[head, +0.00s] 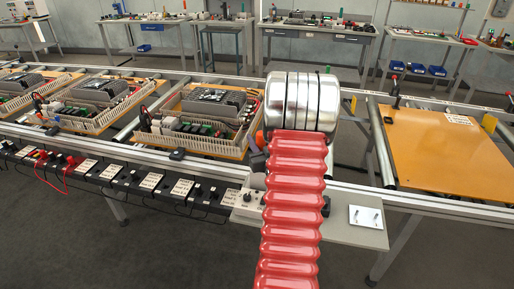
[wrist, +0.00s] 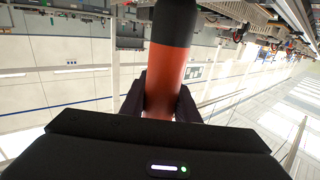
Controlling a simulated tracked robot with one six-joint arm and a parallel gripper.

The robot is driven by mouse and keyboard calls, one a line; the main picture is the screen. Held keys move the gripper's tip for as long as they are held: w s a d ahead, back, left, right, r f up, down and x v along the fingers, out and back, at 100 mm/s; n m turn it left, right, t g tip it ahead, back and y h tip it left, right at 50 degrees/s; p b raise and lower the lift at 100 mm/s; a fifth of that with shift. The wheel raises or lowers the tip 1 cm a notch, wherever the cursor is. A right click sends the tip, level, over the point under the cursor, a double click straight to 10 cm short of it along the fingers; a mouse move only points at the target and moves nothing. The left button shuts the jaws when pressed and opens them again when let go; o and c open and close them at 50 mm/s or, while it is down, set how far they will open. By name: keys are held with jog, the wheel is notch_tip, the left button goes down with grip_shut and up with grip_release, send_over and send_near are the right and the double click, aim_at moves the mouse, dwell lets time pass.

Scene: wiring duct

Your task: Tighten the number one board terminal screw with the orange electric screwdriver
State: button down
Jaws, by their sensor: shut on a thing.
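My gripper (wrist: 162,98) is shut on the orange electric screwdriver (wrist: 174,62), which has an orange body and a black upper part in the wrist view. Its tip is out of the wrist picture. In the head view my red arm and its metal wrist hide the gripper and most of the tool. Circuit boards in pale slotted wiring ducts sit on orange panels on the rail line: a near one (head: 207,116), one further left (head: 95,100) and one at the left edge (head: 22,88). The terminal screws are too small to make out, and no board number is readable.
An empty orange panel (head: 446,150) lies at the right of the line. A small grey shelf (head: 340,222) at the front holds a control box (head: 244,202) and a white plate (head: 367,217). Labelled boxes and red cables (head: 62,172) run along the front rail. Workbenches stand behind.

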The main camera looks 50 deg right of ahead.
notch_tip(320, 180, up, 14)
dwell(0.5)
dwell(0.5)
notch_tip(320, 180, up, 12)
jog(key=shift+f, duration=0.25)
dwell(1.0)
